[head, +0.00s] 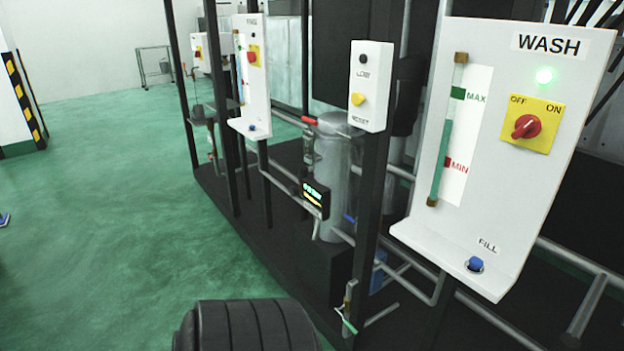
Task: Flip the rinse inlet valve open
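Several valves show in the head view, and I cannot read a label naming any of them as the rinse inlet valve. A valve with a red lever (309,120) stands on the pipework right of the second white panel (251,105), whose small top label is too small to read surely. Its lever lies roughly level, across the top of the pipe. A valve with a green lever (348,323) sits low at bottom centre, on a pipe by the black post. Neither of my grippers is in view.
The WASH panel (490,205) stands close at right, with a green light, a red-on-yellow switch and a level tube. A LOW/RESET box (371,86), a grey tank (334,180) and a small display (315,198) crowd the frame. Green floor (110,210) is clear at left.

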